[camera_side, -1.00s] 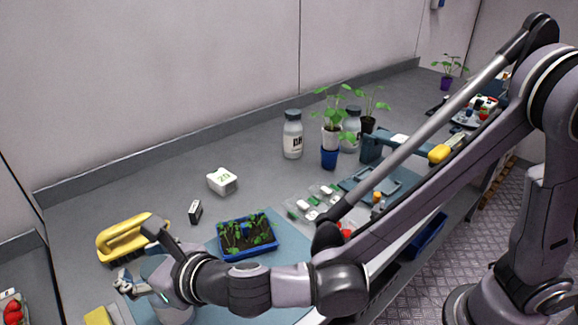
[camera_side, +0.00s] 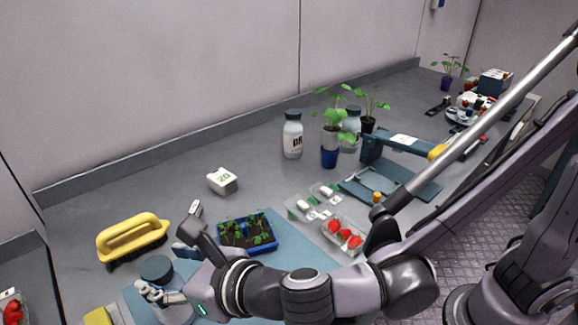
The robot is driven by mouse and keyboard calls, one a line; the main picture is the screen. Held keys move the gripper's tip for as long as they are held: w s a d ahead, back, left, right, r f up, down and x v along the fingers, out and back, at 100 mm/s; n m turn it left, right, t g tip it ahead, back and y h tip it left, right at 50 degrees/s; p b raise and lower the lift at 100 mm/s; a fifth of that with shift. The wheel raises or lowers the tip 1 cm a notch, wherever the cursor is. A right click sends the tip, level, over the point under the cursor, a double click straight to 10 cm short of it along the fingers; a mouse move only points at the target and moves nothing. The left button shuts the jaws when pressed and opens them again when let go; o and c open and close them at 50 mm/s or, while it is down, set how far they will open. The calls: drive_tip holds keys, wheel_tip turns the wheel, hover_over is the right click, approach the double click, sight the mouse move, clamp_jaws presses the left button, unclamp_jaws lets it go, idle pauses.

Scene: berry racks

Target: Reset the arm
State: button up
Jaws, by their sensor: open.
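My gripper (camera_side: 165,272) is at the lower left of the side view, over the front part of the bench. Its fingers are apart, one up near the seedling tray and one down at the left. A white bottle with a dark lid (camera_side: 157,268) stands upright at the fingers, partly hidden by them. I cannot tell whether the fingers touch it. My arm runs from there to the right edge, above the bench front.
A blue seedling tray (camera_side: 248,252) sits close to my gripper, on a blue mat (camera_side: 290,244). A yellow-handled brush (camera_side: 132,238) lies to the left. A strawberry punnet (camera_side: 343,240), a white timer cube (camera_side: 222,181), bottles (camera_side: 292,134) and potted plants stand behind.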

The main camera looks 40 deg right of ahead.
drive_tip(key=shift+r, duration=0.1)
drive_tip(key=shift+a+r, duration=0.1)
drive_tip(key=shift+r, duration=0.25)
drive_tip(key=w+d+m+g+h, duration=0.1)
drive_tip(key=w+d+m+h, duration=0.15)
drive_tip(key=d+m, duration=0.8)
drive_tip(key=w+d+m+g+h, duration=0.1)
drive_tip(key=w+d+m+h, duration=0.15)
drive_tip(key=d+m, duration=0.75)
drive_tip(key=s+d+f+m+g, duration=0.1)
drive_tip(key=s+d+f+m, duration=0.1)
drive_tip(key=s+d+m, duration=0.3)
drive_tip(key=s+d+f+m+g, duration=0.2)
drive_tip(key=s+d+m, duration=0.4)
drive_tip(key=d+m, duration=0.7)
drive_tip(key=shift+d+f+m+g, duration=0.2)
drive_tip(key=shift+f+m+g, duration=0.1)
drive_tip(key=shift+m, duration=0.75)
